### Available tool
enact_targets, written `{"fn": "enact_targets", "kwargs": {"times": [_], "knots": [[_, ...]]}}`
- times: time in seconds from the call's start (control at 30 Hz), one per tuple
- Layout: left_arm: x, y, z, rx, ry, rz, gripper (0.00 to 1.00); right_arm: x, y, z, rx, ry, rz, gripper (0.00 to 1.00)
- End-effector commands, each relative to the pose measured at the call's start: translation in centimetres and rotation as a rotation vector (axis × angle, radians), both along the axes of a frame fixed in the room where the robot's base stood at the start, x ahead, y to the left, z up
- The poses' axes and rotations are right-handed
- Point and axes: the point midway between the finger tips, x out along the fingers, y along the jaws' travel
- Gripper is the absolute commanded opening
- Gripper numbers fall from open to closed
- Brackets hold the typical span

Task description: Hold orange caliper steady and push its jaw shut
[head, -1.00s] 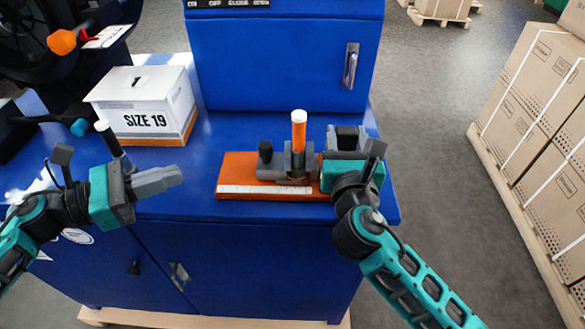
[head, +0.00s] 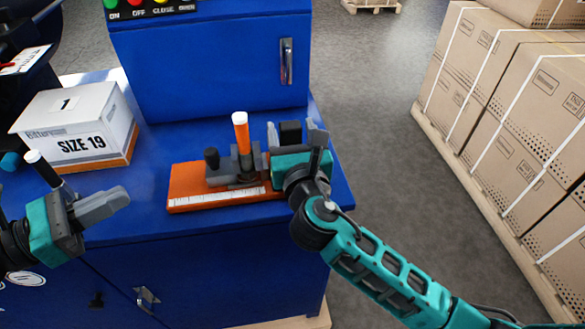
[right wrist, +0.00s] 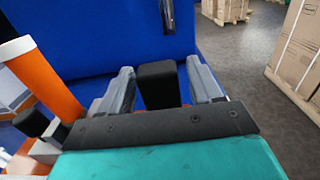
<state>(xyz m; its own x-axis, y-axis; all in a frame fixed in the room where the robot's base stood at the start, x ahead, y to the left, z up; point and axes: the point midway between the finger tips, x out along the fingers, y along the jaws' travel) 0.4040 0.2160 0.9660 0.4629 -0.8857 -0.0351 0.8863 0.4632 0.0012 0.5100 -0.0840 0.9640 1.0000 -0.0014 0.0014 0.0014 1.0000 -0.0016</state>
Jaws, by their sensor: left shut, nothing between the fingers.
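The orange caliper (head: 186,184) lies on the blue bench top, with a white scale strip along its front edge. Its grey jaw part carries an upright orange handle (head: 242,138) with a white tip and a short black knob (head: 211,158). The handle also shows at the left of the right wrist view (right wrist: 42,76). My right gripper (head: 295,138) is at the caliper's right end, open, its fingers either side of a black block (right wrist: 157,85) with narrow gaps visible. My left gripper (head: 122,196) is shut and empty, left of the caliper and apart from it.
A white SIZE 19 box (head: 76,128) stands on the bench (head: 190,138) at the left. A blue cabinet with a handle (head: 286,62) rises behind the caliper. Strapped cartons (head: 500,110) stand on a pallet at the right, across grey floor.

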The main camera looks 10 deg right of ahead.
Motion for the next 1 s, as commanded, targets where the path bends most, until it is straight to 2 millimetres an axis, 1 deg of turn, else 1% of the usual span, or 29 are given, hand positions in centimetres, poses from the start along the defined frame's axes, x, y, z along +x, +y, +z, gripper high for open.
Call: {"fn": "enact_targets", "kwargs": {"times": [0.03, 0.1, 0.13, 0.33, 0.43, 0.57, 0.7, 0.8, 0.9, 1.0], "knots": [[0.0, 0.0, 0.0, 0.0, 0.0, 0.0, 0.0, 0.0, 0.0, 0.0, 0.0, 0.0, 0.001, 0.69], [0.0, 0.0, 0.0, 0.0, 0.0, 0.0, 0.0, 0.0, 0.0, 0.0, 0.001, 0.001, 0.001, 0.76], [0.0, 0.0, 0.0, 0.0, 0.0, 0.0, 0.0, 0.0, 0.0, 0.0, 0.001, 0.001, 0.002, 0.77], [0.0, 0.0, 0.0, 0.0, 0.0, 0.0, 0.0, -0.1, 0.1, -0.1, 0.001, 0.002, 0.002, 0.77], [0.0, 0.0, 0.0, 0.0, 0.0, 0.0, 0.0, -0.6, 0.1, -0.1, 0.001, 0.003, 0.003, 0.77], [0.0, 0.0, 0.0, 0.0, 0.0, 0.0, 0.0, -2.4, 0.1, -0.1, 0.002, 0.004, 0.003, 0.77], [0.0, 0.0, 0.0, 0.0, 0.0, 0.0, 0.0, -4.9, 0.1, -0.1, 0.001, 0.004, 0.003, 0.77], [0.0, 0.0, 0.0, 0.0, 0.0, 0.0, 0.0, -6.3, 0.1, -0.1, 0.0, 0.003, 0.003, 0.77], [0.0, 0.0, 0.0, 0.0, 0.0, 0.0, 0.0, -7.2, 0.0, -0.1, 0.0, 0.002, 0.003, 0.77], [0.0, 0.0, 0.0, 0.0, 0.0, 0.0, 0.0, -7.5, 0.0, -0.1, 0.0, 0.002, 0.002, 0.77]]}}
